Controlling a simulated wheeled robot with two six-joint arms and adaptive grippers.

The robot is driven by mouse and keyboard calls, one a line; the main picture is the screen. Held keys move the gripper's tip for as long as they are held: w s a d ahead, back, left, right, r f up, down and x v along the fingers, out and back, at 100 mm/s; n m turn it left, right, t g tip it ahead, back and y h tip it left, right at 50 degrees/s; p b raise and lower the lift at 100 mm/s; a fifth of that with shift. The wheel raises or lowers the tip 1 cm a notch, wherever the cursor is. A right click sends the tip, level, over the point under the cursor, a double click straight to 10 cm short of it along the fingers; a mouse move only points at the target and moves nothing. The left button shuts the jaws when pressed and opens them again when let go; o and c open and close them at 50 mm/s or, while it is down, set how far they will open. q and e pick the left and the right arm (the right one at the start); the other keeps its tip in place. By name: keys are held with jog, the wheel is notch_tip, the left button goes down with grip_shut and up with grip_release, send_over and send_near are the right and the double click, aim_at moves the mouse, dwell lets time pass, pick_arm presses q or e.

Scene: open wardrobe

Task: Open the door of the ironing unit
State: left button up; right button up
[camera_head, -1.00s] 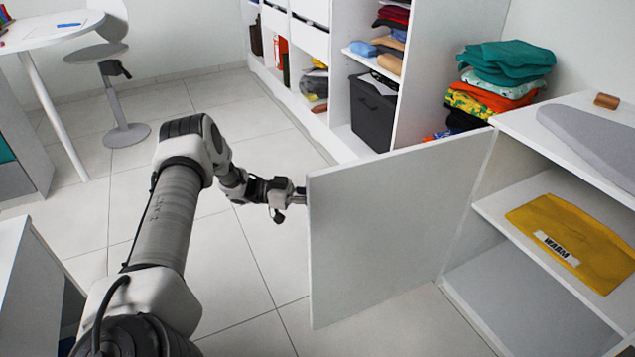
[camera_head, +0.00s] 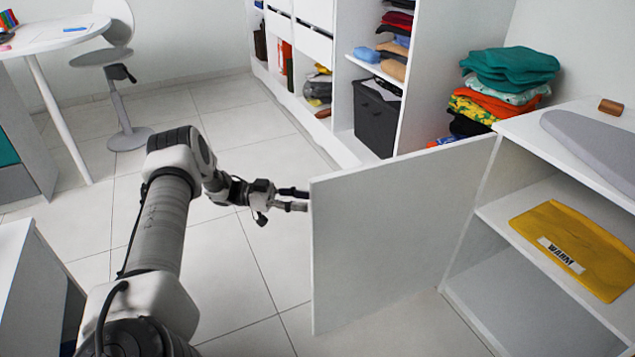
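The white door (camera_head: 395,230) of the ironing unit (camera_head: 535,215) stands wide open, swung out from its hinge side next to the shelves. My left gripper (camera_head: 300,200) is at the door's free left edge, with its two fingers apart and pointing right. The fingertips end at or just behind the edge; I cannot tell whether they touch the door. My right gripper is out of the view.
A yellow folder labelled WARM (camera_head: 572,248) lies on the unit's shelf, and a grey ironing board (camera_head: 595,145) is on top. Folded clothes (camera_head: 505,85) and a dark bin (camera_head: 376,118) are behind the door. Tiled floor left of the door is clear.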

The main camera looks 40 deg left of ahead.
pick_arm(q)
jog(key=v, duration=0.6)
jog(key=shift+s+f, duration=0.1)
dwell(0.3)
